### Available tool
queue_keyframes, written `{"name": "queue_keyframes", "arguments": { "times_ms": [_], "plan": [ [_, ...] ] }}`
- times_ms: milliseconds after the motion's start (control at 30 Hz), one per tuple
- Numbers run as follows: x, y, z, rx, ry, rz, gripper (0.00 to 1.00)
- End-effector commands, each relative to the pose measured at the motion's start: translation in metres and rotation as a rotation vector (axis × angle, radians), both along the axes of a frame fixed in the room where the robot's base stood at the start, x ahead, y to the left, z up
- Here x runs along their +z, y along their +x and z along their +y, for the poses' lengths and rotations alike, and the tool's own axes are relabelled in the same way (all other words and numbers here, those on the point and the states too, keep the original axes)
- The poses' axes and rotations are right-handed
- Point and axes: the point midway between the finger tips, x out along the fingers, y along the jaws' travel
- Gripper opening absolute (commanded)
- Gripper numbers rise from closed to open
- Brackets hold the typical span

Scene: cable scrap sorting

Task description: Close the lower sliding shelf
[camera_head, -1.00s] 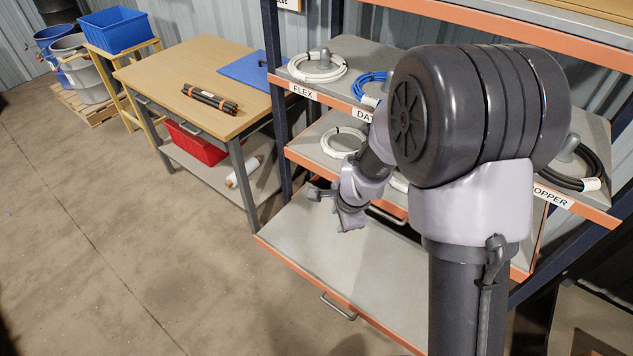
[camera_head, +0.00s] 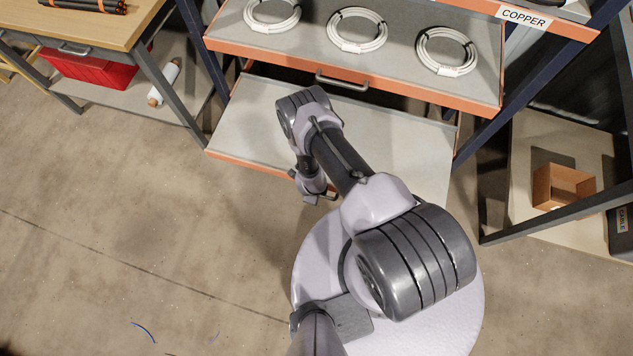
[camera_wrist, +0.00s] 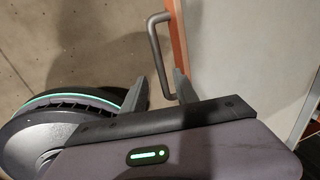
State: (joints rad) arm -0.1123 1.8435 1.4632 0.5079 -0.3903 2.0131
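The lower sliding shelf (camera_head: 255,125) is an empty grey board with an orange front edge, pulled out below the coil shelf. In the wrist view, its orange edge (camera_wrist: 178,35) and grey top (camera_wrist: 220,50) are on the right. Its grey bar handle (camera_wrist: 155,45) sticks out from that edge. My gripper (camera_head: 322,197) is at the shelf's front edge. In the wrist view, my gripper (camera_wrist: 160,88) has its fingers apart, with the handle's near end between them. Whether either finger touches the handle is unclear. My arm hides part of the shelf in the head view.
Above, another shelf (camera_head: 325,58) with its own handle (camera_head: 341,80) holds three white cable coils (camera_head: 357,30). A workbench (camera_head: 110,25) with a red bin (camera_head: 90,70) is left. A cardboard box (camera_head: 562,186) is right. The floor in front is largely clear.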

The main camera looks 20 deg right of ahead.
Motion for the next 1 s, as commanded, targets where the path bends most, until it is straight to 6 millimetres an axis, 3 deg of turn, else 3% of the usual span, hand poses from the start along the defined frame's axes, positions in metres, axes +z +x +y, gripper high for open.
{"name": "queue_keyframes", "arguments": {
  "times_ms": [33, 200, 633, 667, 833, 1000],
  "plan": [
    [-0.021, 0.002, -0.002, 0.0, -0.001, -0.001, 0.36],
    [-0.049, 0.007, -0.005, 0.0, 0.0, 0.0, 0.36],
    [-0.057, 0.01, -0.007, 0.001, 0.0, 0.0, 0.36],
    [-0.057, 0.01, -0.007, 0.001, 0.0, 0.0, 0.34],
    [-0.057, 0.01, -0.007, 0.001, 0.0, 0.0, 0.01],
    [-0.057, 0.009, -0.007, 0.001, 0.0, 0.0, 0.0]
  ]
}}
